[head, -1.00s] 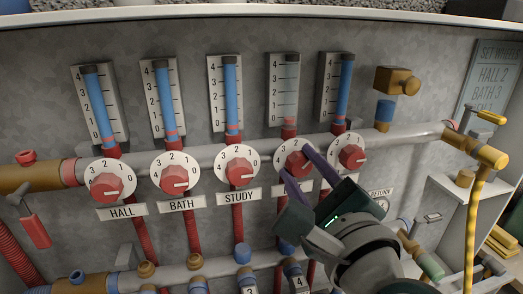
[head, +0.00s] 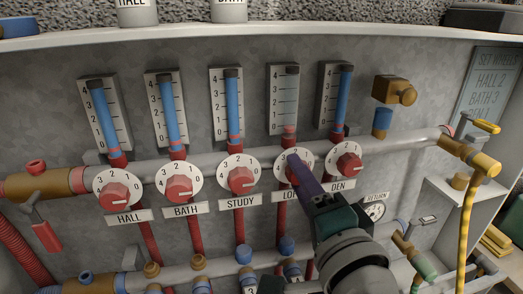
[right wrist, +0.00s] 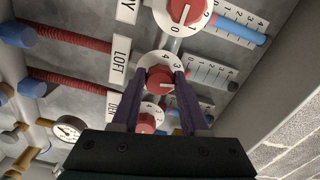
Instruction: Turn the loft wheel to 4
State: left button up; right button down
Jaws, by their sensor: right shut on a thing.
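The loft wheel (head: 281,171) is a red knob on a white numbered dial, fourth from the left on the grey pipe. My right gripper (head: 297,165) reaches it from the lower right and covers part of the knob and the LOFT label (head: 285,196). In the right wrist view the loft wheel (right wrist: 160,80) sits between the two purple fingers, which are shut on its red knob. The digits 4 and 3 show on its rim there. The loft gauge (head: 285,100) has no blue column, only a red piece low down.
The hall (head: 114,196), bath (head: 179,188), study (head: 242,181) and den (head: 348,167) wheels stand along the same pipe. The den wheel is close beside my right gripper. A yellow-handled valve (head: 483,146) and a sign (head: 490,85) are at the right.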

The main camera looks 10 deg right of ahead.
jog(key=shift+d+n+p, duration=0.15)
jog(key=shift+n+p, duration=1.2)
jog(key=shift+n, duration=6.35)
jog(key=shift+c, duration=2.1)
grip_release()
jog(key=shift+f, duration=0.1)
